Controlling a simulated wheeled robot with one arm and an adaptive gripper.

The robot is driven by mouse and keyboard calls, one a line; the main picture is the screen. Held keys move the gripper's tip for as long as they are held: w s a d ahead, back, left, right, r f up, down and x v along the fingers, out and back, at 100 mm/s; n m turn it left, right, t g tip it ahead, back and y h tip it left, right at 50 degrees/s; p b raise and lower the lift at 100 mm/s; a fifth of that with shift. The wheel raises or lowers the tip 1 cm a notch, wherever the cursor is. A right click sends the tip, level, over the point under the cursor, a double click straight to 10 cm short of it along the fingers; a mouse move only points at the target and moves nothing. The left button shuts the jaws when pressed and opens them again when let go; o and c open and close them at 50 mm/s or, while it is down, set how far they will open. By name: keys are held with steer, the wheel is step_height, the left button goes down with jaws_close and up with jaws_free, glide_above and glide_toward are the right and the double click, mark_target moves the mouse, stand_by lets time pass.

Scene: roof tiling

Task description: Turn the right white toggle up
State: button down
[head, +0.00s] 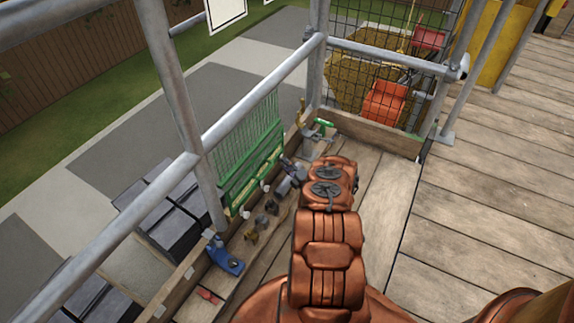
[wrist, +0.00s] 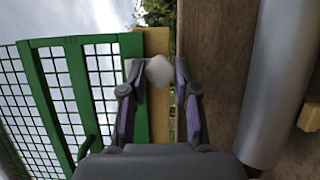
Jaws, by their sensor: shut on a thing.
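The green mesh gate (head: 245,150) stands at the platform's left edge, with green rails along its foot. White toggles show low on its near side in the head view, one at the near end (head: 245,213) and one further along (head: 265,188). My gripper (head: 285,162) is at the far, right end of the lower rail and hides what is there. In the wrist view my gripper (wrist: 160,82) has its fingertips on either side of a white rounded toggle (wrist: 159,71), shut on it. The toggle's lower part and its tilt are hard to tell.
A blue clamp (head: 225,256) and several small metal fittings (head: 262,222) lie on the planks near the gate. Grey scaffold rails (head: 265,90) run above it. An orange container (head: 385,102) stands behind mesh at the back. The deck (head: 490,210) at right is clear.

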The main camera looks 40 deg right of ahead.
stand_by(0.3)
steer(key=c, duration=0.9)
jaws_free()
steer(key=shift+s, duration=0.1)
steer(key=s, duration=0.8)
steer(key=s+a, duration=0.1)
steer(key=s, duration=0.2)
steer(key=shift+s+a, duration=0.1)
steer(key=shift+s, duration=0.3)
steer(key=shift+a, duration=0.1)
